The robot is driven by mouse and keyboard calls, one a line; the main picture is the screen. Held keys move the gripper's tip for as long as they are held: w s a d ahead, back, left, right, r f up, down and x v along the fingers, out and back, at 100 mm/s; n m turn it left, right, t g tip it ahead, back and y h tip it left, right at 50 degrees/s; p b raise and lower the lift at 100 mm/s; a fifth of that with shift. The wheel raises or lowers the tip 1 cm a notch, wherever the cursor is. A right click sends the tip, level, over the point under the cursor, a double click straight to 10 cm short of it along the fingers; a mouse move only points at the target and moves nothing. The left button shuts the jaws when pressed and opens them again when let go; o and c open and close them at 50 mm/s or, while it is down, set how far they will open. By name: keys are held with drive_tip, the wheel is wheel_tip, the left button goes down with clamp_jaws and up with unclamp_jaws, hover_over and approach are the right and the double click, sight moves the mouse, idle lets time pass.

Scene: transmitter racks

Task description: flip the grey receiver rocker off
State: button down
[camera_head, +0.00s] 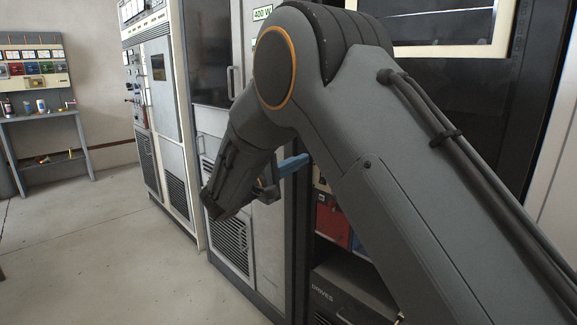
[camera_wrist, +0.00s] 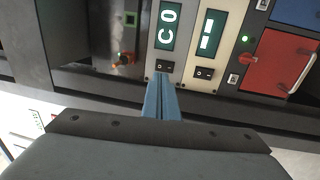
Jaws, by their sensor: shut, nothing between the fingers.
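In the wrist view two narrow upright panels stand side by side, each with a green display and a small black rocker below it. The left panel (camera_wrist: 152,42) looks greyer, and its rocker (camera_wrist: 165,66) is just beyond my fingertips. The right panel (camera_wrist: 218,50) is cream, with its own rocker (camera_wrist: 204,73). My gripper (camera_wrist: 162,82) has its blue fingers shut and empty, pointing at the left rocker. I cannot tell whether they touch it, or which way it is tipped. In the head view my gripper (camera_head: 296,164) points toward the dark rack, and my arm hides the panels.
A red module (camera_wrist: 278,62) with a pale handle and a green lamp sits right of the panels. In the head view, grey cabinets (camera_head: 160,110) stand behind my arm, and the floor (camera_head: 90,245) at left is clear.

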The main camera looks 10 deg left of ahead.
drive_tip(key=f+x, duration=0.1)
drive_tip(key=x, duration=0.6)
drive_tip(key=shift+r+p, duration=0.35)
drive_tip(key=shift+r, duration=0.15)
drive_tip(key=shift+w, duration=0.1)
